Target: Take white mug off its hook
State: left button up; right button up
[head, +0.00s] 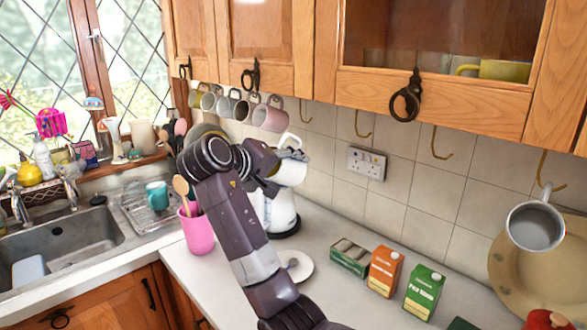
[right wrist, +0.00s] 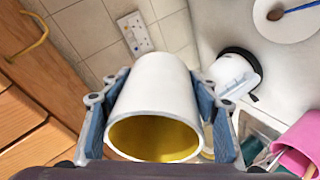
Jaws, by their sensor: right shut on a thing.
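The white mug (head: 291,172) is in the jaws of my right gripper (head: 272,168), below the wall cabinet and in front of the tiles. In the right wrist view the mug (right wrist: 153,97) has a yellow inside and its open mouth faces the camera. The fingers of my right gripper (right wrist: 160,80) press on both its sides. Its handle shows at the top in the head view, with a small gap below the bare hook (head: 305,117). My left gripper is out of view.
Several mugs, among them a pink one (head: 271,115), hang on hooks to the left. A grey mug (head: 537,224) hangs at the right. A kettle (head: 281,212) stands behind my arm. An orange carton (head: 384,271) and a green carton (head: 423,291) stand on the worktop.

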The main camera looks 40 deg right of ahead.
jog(key=a+f, duration=0.3)
jog(key=a, duration=0.5)
jog(key=s+a+f, duration=0.1)
jog(key=a+f, duration=0.2)
jog(key=a, duration=0.5)
jog(key=shift+s+a+p, duration=0.2)
jog(key=shift+p, duration=0.15)
dwell(1.6)
jog(key=shift+a, duration=0.1)
dwell(0.7)
